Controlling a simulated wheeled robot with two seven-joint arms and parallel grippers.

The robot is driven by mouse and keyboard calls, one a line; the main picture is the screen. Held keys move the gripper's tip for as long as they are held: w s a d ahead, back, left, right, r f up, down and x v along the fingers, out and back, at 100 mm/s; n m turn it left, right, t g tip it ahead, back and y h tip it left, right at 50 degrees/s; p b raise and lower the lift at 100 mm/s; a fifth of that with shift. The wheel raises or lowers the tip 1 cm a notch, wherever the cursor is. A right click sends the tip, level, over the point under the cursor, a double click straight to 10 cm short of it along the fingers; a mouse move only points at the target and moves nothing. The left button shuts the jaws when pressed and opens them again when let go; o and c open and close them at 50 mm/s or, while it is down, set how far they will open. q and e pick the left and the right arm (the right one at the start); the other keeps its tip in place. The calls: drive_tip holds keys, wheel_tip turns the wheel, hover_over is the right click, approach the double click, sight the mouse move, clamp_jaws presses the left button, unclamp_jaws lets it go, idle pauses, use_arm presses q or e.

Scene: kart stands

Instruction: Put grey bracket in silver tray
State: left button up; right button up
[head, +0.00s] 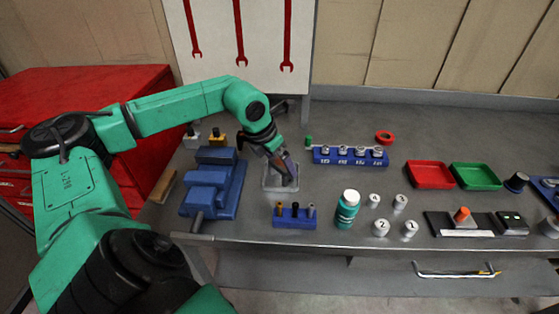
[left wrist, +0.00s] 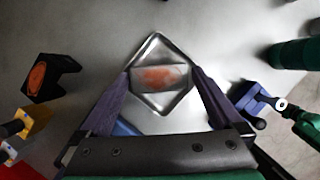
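The silver tray (head: 268,187) is a shallow metal tray on the bench, just right of the blue vise. It also shows in the left wrist view (left wrist: 155,45), turned like a diamond below my gripper. My left gripper (head: 284,172) points down over the tray. In the left wrist view its two fingers (left wrist: 163,82) press on both sides of the grey bracket (left wrist: 143,85), a grey piece with an orange-red patch. The bracket is over the tray's area; whether it touches the floor cannot be told. My right gripper is not in view.
A blue vise (head: 212,185) stands close on the left. A blue holder with small tools (head: 295,218) and a green bottle (head: 347,209) stand in front and right. A blue socket rail (head: 349,156) is behind right. Red (head: 430,175) and green (head: 475,176) trays lie farther right.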

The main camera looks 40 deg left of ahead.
use_arm(q)
drive_tip(key=shift+r, duration=0.15)
drive_tip(key=shift+s+a+r, duration=0.1)
drive_tip(key=shift+r, duration=0.15)
drive_tip(key=b+v, duration=0.2)
drive_tip(key=v, duration=0.9)
drive_tip(key=shift+r, duration=0.2)
